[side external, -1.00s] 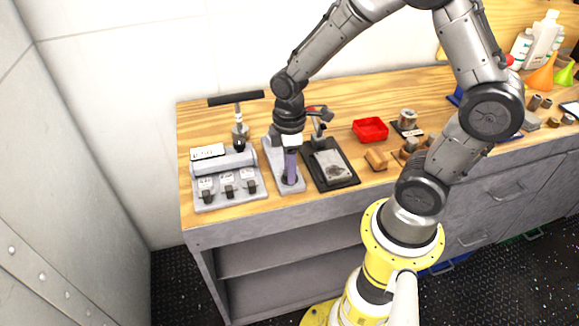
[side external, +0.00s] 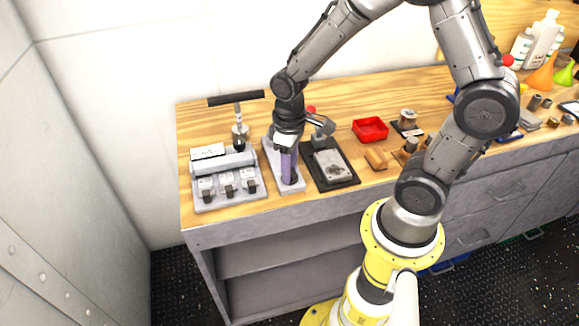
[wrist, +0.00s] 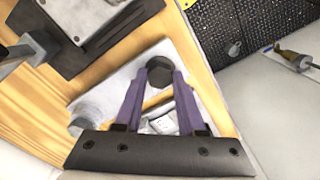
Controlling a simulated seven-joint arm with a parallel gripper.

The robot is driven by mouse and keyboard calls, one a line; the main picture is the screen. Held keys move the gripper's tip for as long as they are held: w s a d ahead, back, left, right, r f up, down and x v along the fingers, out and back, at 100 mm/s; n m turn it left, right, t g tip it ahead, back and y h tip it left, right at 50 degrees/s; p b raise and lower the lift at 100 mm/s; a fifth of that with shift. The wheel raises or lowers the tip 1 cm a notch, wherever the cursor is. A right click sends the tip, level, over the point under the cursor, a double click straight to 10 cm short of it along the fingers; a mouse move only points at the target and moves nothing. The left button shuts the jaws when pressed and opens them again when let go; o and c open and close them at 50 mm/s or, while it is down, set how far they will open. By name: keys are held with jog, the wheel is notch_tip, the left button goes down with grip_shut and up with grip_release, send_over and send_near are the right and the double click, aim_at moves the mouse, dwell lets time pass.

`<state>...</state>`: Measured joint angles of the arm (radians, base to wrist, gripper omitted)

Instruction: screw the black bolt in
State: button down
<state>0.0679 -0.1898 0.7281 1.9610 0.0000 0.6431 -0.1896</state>
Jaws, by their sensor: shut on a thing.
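The black bolt (wrist: 159,70) shows its round dark head between the tips of my purple fingers in the wrist view. My gripper (wrist: 160,84) is shut on that head and points down. In the side view my gripper (side external: 289,178) is low over the light grey plate (side external: 292,188), which lies on the bench. The plate also shows around the fingers in the wrist view (wrist: 190,62). The bolt's shank and its hole are hidden, so I cannot tell how deep the bolt sits.
A grey block with several switches (side external: 228,185) stands left of the plate. A black tray with a grey metal piece (side external: 345,178) lies close on the right. A red bin (side external: 370,129) and small wooden blocks are farther right. The bench's front edge is near.

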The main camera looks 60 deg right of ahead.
jog(key=shift+r+m, duration=0.1)
jog(key=shift+m, duration=0.5)
jog(key=c, duration=0.5)
grip_release()
notch_tip(320, 180, up, 14)
dwell(0.3)
